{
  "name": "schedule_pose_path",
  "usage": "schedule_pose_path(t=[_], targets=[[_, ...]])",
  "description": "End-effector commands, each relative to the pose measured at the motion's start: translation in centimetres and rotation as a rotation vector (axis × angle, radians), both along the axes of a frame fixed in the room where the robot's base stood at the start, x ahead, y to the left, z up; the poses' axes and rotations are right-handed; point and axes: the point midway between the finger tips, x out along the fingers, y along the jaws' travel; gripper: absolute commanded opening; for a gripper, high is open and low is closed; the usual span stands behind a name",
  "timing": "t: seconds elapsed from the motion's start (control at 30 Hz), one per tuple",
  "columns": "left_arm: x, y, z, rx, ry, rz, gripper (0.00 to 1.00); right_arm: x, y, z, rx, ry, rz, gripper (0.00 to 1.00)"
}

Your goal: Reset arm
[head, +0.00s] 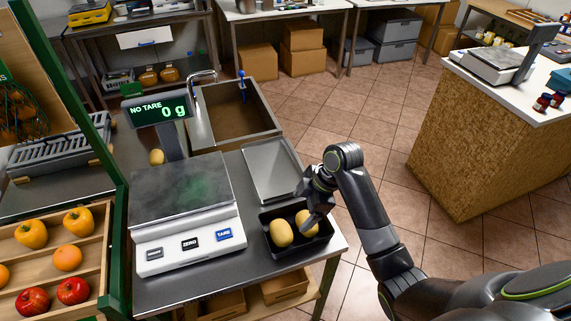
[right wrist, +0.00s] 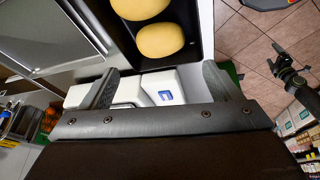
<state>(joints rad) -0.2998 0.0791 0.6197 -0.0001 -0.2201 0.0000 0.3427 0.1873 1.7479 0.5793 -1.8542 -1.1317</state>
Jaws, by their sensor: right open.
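My right gripper (head: 311,205) hangs over the right side of a small black tray (head: 287,252) on the metal counter. Its jaws are open with nothing between them. Two yellow potatoes (head: 281,232) lie in the tray, and one is partly hidden by the gripper in the head view. In the right wrist view the open fingers (right wrist: 160,88) show at the bottom, with the potatoes (right wrist: 160,40) above them and apart. My left gripper does not show.
A white scale (head: 185,205) stands left of the tray; its display (head: 160,110) reads NO TARE 0 g. A flat metal tray (head: 270,168) lies behind the black tray. A sink (head: 240,108) is at the back. Open tiled floor (head: 330,120) lies to the right.

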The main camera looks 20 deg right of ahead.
Motion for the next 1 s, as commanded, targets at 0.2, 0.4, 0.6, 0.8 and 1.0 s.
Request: schedule_pose_path(t=[0.2,0.4,0.6,0.8,1.0], targets=[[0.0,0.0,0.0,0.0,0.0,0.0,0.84,-0.5,-0.2,-0.4,-0.003,0.006,-0.024,0.84],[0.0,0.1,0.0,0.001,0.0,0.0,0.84,-5.1,-2.0,-3.4,-0.03,0.049,-0.272,0.84],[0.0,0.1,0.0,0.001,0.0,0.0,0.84,-12.6,-5.1,-5.8,-0.068,0.08,-0.675,0.84],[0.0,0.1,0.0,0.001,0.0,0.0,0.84,-19.3,-7.7,-5.8,-0.087,0.071,-1.03,0.84],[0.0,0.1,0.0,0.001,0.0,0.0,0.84,-23.7,-9.4,-4.7,-0.091,0.046,-1.26,0.84]])
